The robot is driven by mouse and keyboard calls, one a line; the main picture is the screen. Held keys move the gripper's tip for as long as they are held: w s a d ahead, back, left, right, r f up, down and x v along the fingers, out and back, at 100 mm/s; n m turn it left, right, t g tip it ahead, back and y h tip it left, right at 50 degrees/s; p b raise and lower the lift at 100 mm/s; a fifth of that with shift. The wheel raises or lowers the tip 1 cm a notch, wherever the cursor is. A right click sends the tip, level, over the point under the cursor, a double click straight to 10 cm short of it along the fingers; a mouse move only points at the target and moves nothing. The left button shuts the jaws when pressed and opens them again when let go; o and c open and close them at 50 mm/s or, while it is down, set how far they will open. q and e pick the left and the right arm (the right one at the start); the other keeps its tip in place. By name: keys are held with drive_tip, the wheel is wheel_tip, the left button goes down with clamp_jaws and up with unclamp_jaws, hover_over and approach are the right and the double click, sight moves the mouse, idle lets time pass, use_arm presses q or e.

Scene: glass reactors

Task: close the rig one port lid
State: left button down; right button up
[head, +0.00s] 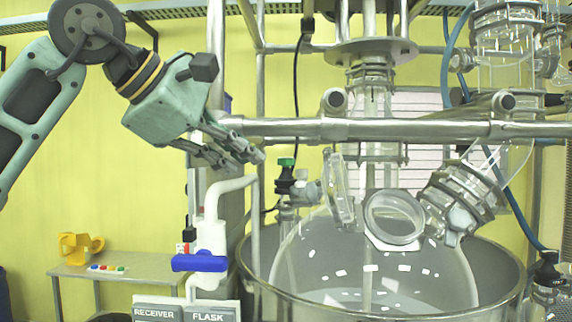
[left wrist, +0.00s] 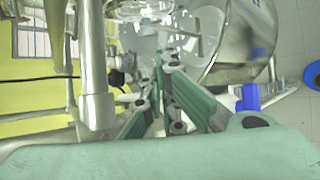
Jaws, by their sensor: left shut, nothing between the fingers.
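The glass reactor vessel (head: 300,262) sits in a round metal bath. Its round port (head: 394,217) faces forward on the upper side. The clear port lid (head: 338,190) stands up, tilted away from the port's left side, so the port is open. My left gripper (head: 252,152) is left of the lid and higher in the picture, close to the horizontal metal bar, and does not appear to touch the lid. Its fingers are shut and empty; they also show in the left wrist view (left wrist: 165,62). My right gripper is not in view.
A thick horizontal metal bar (head: 400,129) crosses before the vessel's neck. A vertical post (head: 216,60) stands by my left gripper. A white pipe with a blue valve handle (head: 200,262) is below it. A small table (head: 90,272) with a yellow object is at the left.

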sight(341, 191)
use_arm(q)
drive_tip(key=w+d+f+p, duration=0.4)
drive_tip(key=d, duration=0.4)
drive_tip(key=shift+w+d+f, duration=0.2)
drive_tip(key=shift+w+d, duration=0.1)
drive_tip(key=shift+d, duration=0.05)
drive_tip(key=shift+s, duration=0.1)
